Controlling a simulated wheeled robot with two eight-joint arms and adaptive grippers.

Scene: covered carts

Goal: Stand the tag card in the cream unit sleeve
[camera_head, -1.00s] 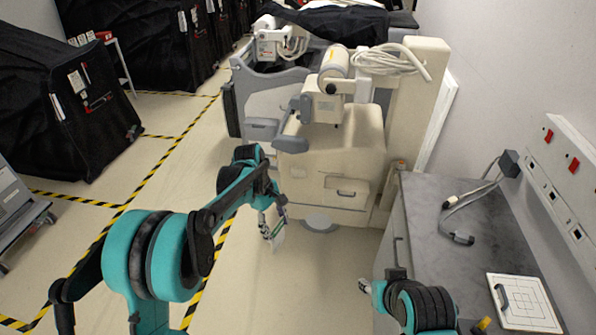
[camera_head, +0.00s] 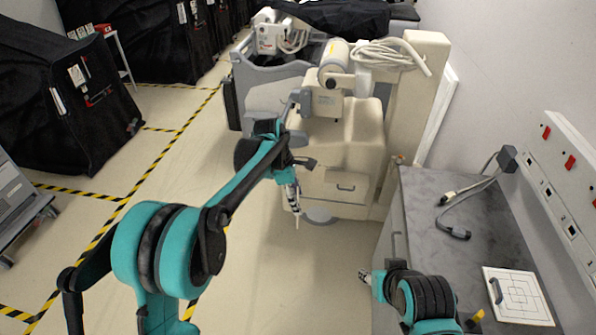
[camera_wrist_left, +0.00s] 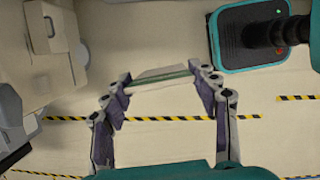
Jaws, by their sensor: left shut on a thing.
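The cream unit (camera_head: 335,155) stands ahead in the head view, with a drawer-like front panel and handle low down. I cannot pick out its sleeve. My left gripper (camera_head: 293,205) is in front of the unit's lower left side. It is shut on the tag card (camera_wrist_left: 160,73), a thin pale sheet with a green strip, held between the fingertips in the left wrist view. In the head view the card (camera_head: 297,222) looks narrow, nearly edge-on, and hangs downward. My right gripper (camera_head: 365,276) is by the grey counter's left side; its fingers are too small to judge.
A grey counter (camera_head: 465,215) at right carries a cable and a white board (camera_head: 517,296). Black covered carts (camera_head: 65,95) stand at left behind striped floor tape. The cream unit (camera_wrist_left: 55,40) also shows in the wrist view.

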